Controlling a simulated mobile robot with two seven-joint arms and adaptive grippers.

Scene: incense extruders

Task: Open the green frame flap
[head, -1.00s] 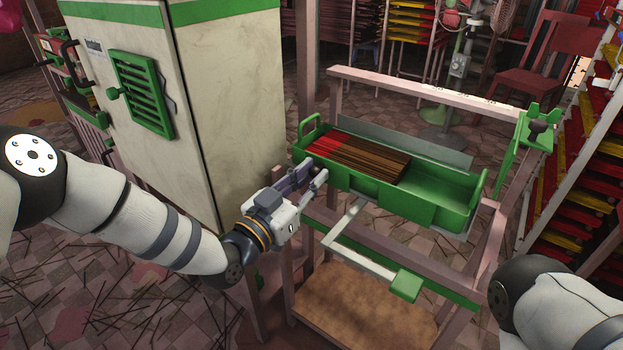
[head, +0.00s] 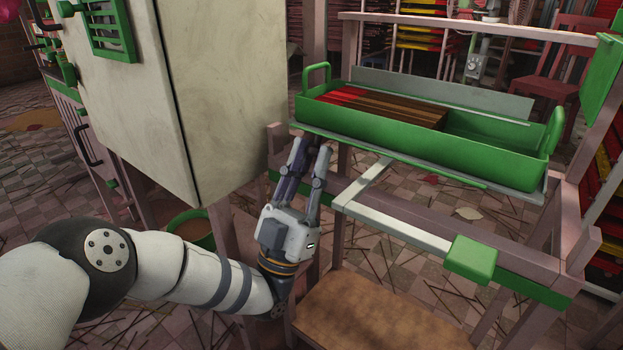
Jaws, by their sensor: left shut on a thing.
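A long green tray (head: 400,132) sits on the wooden stand, with red and brown incense sticks in its left part. A thin grey-green plate edge (head: 395,158) runs beneath its front. Below it, a pale metal bracket (head: 395,222) ends in a green pad (head: 473,258) at the stand's front rail. I cannot tell which of these green-edged parts is the flap. My left gripper (head: 311,143) points up and away at the tray's front left corner. It is shut, seemingly on the plate edge there; its fingers hide the contact. My right gripper is out of view.
A tall pale cabinet (head: 215,90) stands close left of my left gripper. The stand's wooden lower shelf (head: 375,318) is bare. A green bucket (head: 193,228) is behind my left arm. Another green part (head: 602,65) is at the right edge.

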